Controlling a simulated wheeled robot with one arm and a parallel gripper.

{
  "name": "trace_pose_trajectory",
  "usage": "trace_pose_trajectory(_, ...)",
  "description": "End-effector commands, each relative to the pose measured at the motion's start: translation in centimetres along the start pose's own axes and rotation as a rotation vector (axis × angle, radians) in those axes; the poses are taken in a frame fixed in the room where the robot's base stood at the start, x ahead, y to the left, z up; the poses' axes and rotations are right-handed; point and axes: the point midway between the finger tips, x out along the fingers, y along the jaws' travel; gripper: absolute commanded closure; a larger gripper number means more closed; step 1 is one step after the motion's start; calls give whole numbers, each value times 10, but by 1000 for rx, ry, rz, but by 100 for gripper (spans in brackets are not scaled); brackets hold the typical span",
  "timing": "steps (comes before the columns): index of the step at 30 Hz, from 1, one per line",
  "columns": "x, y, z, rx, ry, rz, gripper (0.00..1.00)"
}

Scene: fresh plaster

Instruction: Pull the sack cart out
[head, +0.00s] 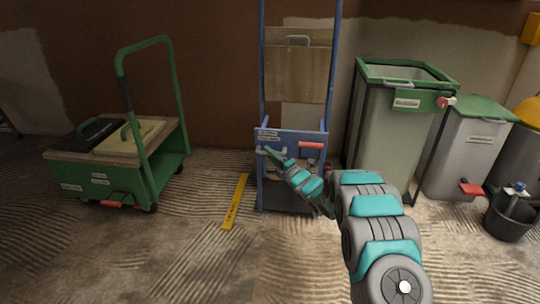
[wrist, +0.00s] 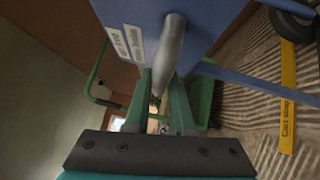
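The sack cart (head: 291,140) stands upright against the brown wall in the middle of the head view, with blue uprights, a blue labelled panel and a dark foot plate on the floor. A red grip sits on the panel's right side. My gripper (head: 268,153) is at the panel's left side. In the wrist view my gripper (wrist: 163,90) has its teal fingers on both sides of a grey bar handle (wrist: 172,45) in front of the blue panel (wrist: 140,30). The fingers appear to touch the bar. Part of the cart is hidden behind my arm.
A green flatbed trolley (head: 160,165) with boards stands left. A green-rimmed bin (head: 390,130), a lidded grey bin (head: 465,150) and a black bucket (head: 508,220) stand right. A yellow floor strip (head: 236,202) lies left of the cart. The ridged floor in front is clear.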

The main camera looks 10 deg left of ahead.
Motion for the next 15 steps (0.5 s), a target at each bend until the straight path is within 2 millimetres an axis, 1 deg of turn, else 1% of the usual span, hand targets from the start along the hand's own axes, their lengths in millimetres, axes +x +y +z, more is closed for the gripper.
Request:
trace_pose_trajectory(1,0,-2,-2,1,4,-3,76)
trace_pose_trajectory(6,0,-1,-2,0,3,-2,57)
trace_pose_trajectory(9,0,-1,-2,0,3,-1,48)
trace_pose_trajectory(15,0,0,-1,0,3,-1,48)
